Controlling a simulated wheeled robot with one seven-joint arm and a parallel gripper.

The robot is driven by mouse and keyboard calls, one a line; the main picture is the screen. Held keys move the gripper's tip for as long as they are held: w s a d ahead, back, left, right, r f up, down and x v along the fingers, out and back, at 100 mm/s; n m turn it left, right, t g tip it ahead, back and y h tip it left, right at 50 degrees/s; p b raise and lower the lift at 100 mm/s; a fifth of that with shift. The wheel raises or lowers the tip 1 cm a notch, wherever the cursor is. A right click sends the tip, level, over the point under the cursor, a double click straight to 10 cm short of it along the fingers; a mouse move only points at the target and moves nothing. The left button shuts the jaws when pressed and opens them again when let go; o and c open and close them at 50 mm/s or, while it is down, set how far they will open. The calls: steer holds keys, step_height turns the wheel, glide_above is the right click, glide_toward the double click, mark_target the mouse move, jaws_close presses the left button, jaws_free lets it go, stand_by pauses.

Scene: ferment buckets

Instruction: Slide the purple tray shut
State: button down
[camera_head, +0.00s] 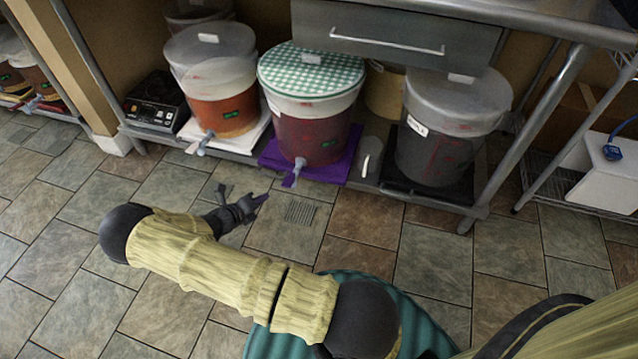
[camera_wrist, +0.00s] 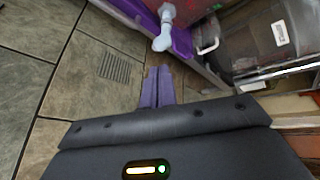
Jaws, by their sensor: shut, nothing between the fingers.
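The purple tray (camera_head: 340,169) lies on the low shelf under the bucket with the green checkered lid (camera_head: 312,70). Its front edge sticks out a little past the shelf edge. The bucket's pale spigot (camera_head: 297,171) hangs over the tray's front. In the wrist view the purple tray (camera_wrist: 183,42) shows at the top, with the spigot (camera_wrist: 164,28) in front of it. My gripper (camera_head: 262,198) is low over the floor in front of the tray, apart from it. Its purple-grey fingers (camera_wrist: 157,86) are together and empty, pointing toward the shelf.
An orange-filled bucket (camera_head: 212,80) on a white tray (camera_head: 250,141) stands left, a dark bucket (camera_head: 440,135) on a black tray (camera_head: 402,187) right. A hotplate (camera_head: 157,100) sits far left. A drawer (camera_head: 400,32) hangs above. The tiled floor holds a drain grate (camera_head: 300,211).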

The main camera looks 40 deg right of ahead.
steer(key=s+a+r+m+y+p, duration=0.2)
steer(key=s+r+m+y, duration=0.2)
steer(key=s+r+m, duration=0.3)
steer(key=s+a+r+m+g+y+p, duration=0.1)
steer(key=s+r+m+y, duration=0.3)
steer(key=r+m, duration=1.1)
steer(key=s+a+r+m+y+p, duration=0.3)
steer(key=s+r+m+y+p, duration=0.1)
steer(key=s+r+m, duration=0.6)
step_height(320, 180, up, 4)
steer(key=shift+f+m+g, duration=0.15)
steer(key=shift+m+g, duration=0.15)
steer(key=shift+m, duration=0.7)
steer(key=shift+a, duration=0.1)
